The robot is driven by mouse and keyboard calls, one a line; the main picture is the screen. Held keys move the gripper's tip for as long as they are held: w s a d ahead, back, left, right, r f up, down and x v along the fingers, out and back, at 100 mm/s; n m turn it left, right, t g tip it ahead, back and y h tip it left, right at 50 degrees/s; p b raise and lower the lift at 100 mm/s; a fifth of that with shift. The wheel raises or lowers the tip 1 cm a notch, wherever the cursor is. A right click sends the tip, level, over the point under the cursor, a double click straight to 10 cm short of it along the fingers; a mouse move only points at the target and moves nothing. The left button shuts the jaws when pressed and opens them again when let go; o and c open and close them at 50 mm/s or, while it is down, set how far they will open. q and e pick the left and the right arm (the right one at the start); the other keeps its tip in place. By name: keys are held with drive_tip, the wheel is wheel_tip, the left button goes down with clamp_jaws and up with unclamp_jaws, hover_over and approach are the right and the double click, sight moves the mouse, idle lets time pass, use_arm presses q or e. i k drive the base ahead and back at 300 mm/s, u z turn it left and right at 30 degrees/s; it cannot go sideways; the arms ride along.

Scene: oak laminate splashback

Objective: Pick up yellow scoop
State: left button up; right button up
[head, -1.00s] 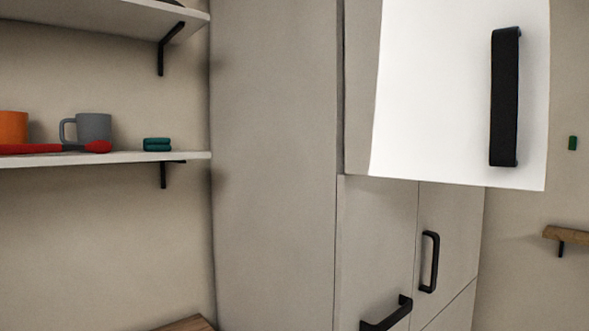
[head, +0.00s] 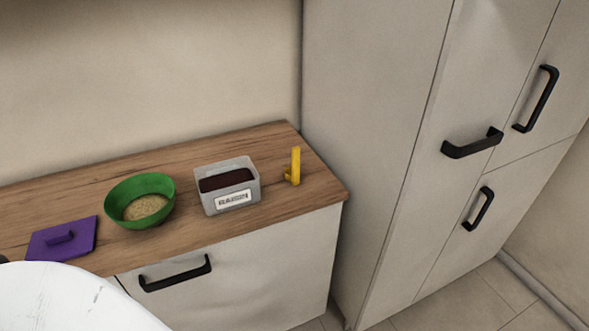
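The yellow scoop (head: 295,166) stands near the right end of the wooden counter (head: 318,190), its handle pointing up. It is just right of a grey labelled container (head: 214,203) with dark contents, with a small gap between them. Neither of my grippers shows in the head view.
A green bowl (head: 162,184) with grainy contents and a purple lid-like board with a handle (head: 84,240) are on the counter left of the container. A tall cabinet (head: 372,110) with black handles stands right of the counter. A white rounded surface (head: 70,300) fills the lower left corner.

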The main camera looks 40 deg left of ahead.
sight(292, 173)
drive_tip(key=u, duration=1.55)
